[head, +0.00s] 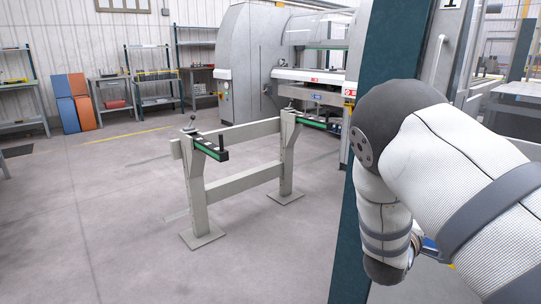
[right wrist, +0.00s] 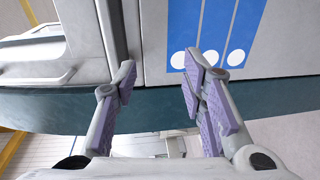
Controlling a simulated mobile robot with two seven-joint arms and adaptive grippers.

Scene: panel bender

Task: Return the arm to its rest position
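My right arm (head: 440,165) fills the right side of the head view, bent at the elbow in front of a dark teal post. Its gripper is hidden in that view. In the right wrist view my right gripper (right wrist: 161,82) is open, its two purple-padded fingers apart with nothing between them. Beyond the fingertips is a light grey panel (right wrist: 285,45) with a blue sign (right wrist: 216,28) bearing white circles. The gap between fingers and panel is hard to judge. My left arm and gripper are not in view.
The dark teal post (head: 388,50) stands close beside my right arm. A grey stand (head: 243,182) with green-edged arms is mid-floor, before the large bending machine (head: 249,60). Shelves (head: 150,75) and orange and blue panels (head: 72,102) line the back wall. The left floor is clear.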

